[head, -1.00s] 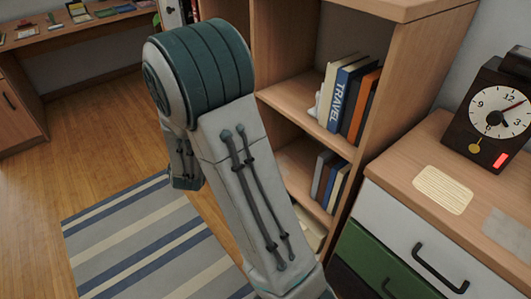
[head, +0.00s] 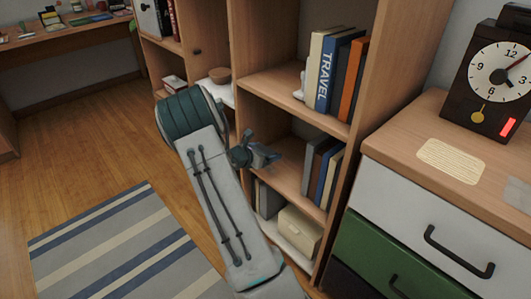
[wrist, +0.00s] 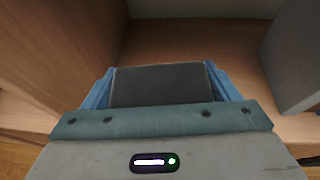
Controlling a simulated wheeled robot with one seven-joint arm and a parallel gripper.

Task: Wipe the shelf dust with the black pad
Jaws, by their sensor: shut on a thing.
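My gripper (head: 262,155) is at the open front of the bookcase's middle compartment, left of the books there. In the wrist view its two blue fingers are shut on the black pad (wrist: 158,86), a dark flat-faced block. The wooden shelf (wrist: 185,45) lies beyond and around the pad; whether the pad touches it I cannot tell. In the head view the pad is not clearly distinguishable. I cannot make out dust on the shelf.
Upright books (head: 322,172) stand at the right of the middle compartment; a grey upright surface (wrist: 295,60) is close right in the wrist view. Books including TRAVEL (head: 326,80) stand above, and a beige box (head: 300,230) below. A drawer unit (head: 400,230) stands right.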

